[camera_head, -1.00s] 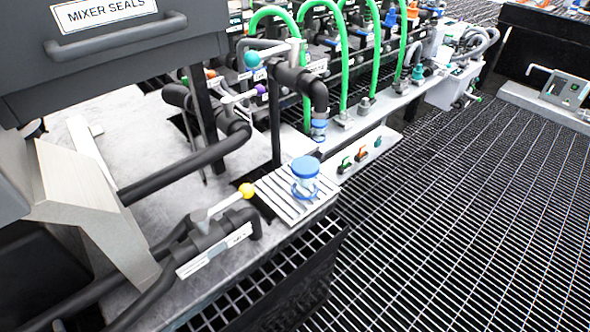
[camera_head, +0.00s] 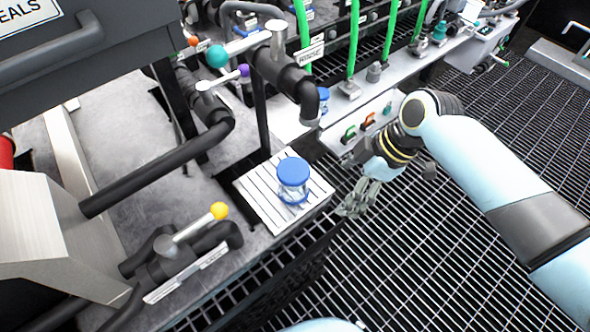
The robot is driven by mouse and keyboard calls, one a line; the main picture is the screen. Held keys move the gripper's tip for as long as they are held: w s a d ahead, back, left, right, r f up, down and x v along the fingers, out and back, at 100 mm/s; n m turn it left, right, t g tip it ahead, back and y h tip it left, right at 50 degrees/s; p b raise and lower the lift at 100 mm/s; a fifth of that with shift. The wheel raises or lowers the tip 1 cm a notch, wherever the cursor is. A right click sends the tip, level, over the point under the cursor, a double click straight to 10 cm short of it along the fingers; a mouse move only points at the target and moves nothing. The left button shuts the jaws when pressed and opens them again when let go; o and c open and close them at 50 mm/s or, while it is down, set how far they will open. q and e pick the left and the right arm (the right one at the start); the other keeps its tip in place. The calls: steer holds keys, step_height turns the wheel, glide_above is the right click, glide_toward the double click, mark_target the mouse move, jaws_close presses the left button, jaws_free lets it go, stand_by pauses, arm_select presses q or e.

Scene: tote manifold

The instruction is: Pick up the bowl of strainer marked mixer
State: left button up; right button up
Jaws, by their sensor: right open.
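A clear bowl with a blue cap (camera_head: 293,180) stands upright on a white ribbed plate (camera_head: 256,205) at the bench's front edge. Another blue and clear fitting (camera_head: 323,98) shows partly behind the end of a black down-turned pipe (camera_head: 308,95). I cannot read a strainer label saying mixer on either one. My right gripper (camera_head: 354,203) is open and empty, pointing down, to the right of the ribbed plate and apart from the capped bowl. My left gripper is not in view.
A yellow-knobbed valve (camera_head: 218,211) on black pipes lies left of the plate. Teal and purple knobbed valves (camera_head: 216,57) stand behind. Green hoses (camera_head: 353,40) rise at the back. A dark drawer cabinet (camera_head: 75,60) overhangs the left. Open grating (camera_head: 440,270) lies right.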

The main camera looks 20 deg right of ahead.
mark_target(300, 180)
steer(key=a, duration=0.1)
steer(key=w+a, duration=0.1)
steer(key=a, duration=0.1)
steer(key=w+a, duration=0.1)
steer(key=a, duration=0.1)
steer(key=shift+w, duration=0.2)
steer(key=a, duration=0.1)
steer(key=w+a, duration=0.1)
steer(key=a, duration=0.1)
steer(key=shift+w+a, duration=0.4)
steer(key=shift+a+f, duration=0.1)
steer(key=shift+f, duration=0.55)
steer(key=c, duration=1.4)
steer(key=shift+o, duration=0.2)
steer(key=shift+r, duration=0.1)
